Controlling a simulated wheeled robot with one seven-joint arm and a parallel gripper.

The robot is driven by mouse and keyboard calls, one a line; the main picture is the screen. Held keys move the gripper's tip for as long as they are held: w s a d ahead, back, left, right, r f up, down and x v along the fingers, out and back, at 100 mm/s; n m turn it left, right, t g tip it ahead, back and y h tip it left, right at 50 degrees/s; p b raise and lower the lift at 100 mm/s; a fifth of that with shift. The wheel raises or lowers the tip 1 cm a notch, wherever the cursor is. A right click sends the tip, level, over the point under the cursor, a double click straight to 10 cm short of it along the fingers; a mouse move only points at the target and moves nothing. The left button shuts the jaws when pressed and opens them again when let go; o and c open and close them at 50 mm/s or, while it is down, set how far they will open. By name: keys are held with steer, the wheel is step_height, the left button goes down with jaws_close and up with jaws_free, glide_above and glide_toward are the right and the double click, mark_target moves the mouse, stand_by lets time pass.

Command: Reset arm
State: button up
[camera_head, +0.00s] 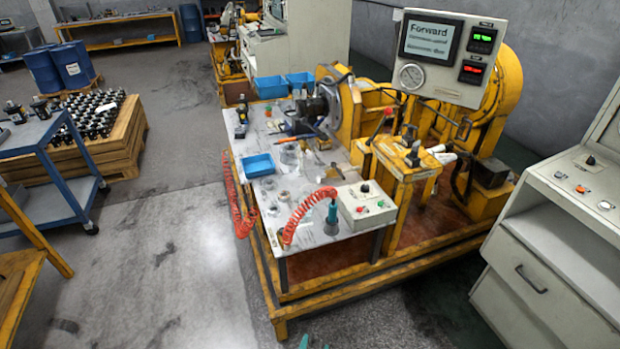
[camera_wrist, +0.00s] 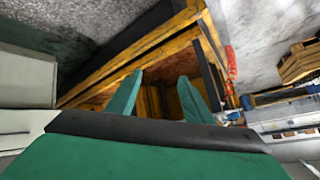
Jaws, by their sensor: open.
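My gripper (camera_wrist: 160,95) shows in the wrist view with two green fingers spread apart and nothing between them. Behind the fingers is the yellow frame (camera_wrist: 135,52) of the test bench. In the head view only small green tips of my gripper (camera_head: 315,342) show at the bottom edge, in front of the bench and apart from it. The rest of my arm is out of the head view.
The test bench (camera_head: 332,232) holds blue trays (camera_head: 258,165), loose parts, a red coiled hose (camera_head: 305,212) and a control box (camera_head: 366,204). A grey cabinet (camera_head: 560,240) stands at right. A blue cart (camera_head: 45,150) stands at left. The floor (camera_head: 185,260) between cart and bench is clear.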

steer(key=s+a+r+n+t, duration=0.15)
steer(key=s+r, duration=0.25)
steer(key=s, duration=0.5)
steer(key=s+a+r+n+t, duration=0.1)
steer(key=s+r+t, duration=0.15)
steer(key=s, duration=0.65)
steer(key=s+r+n+t, duration=0.1)
steer(key=s+r, duration=0.5)
steer(key=r, duration=0.2)
steer(key=s+d+r+n, duration=0.1)
steer(key=s+r+n, duration=0.1)
steer(key=s+r, duration=0.3)
step_height(320, 180, up, 3)
steer(key=shift+s+r+t+y, duration=0.1)
steer(key=shift+s+t+y, duration=0.3)
steer(key=shift+c, duration=0.6)
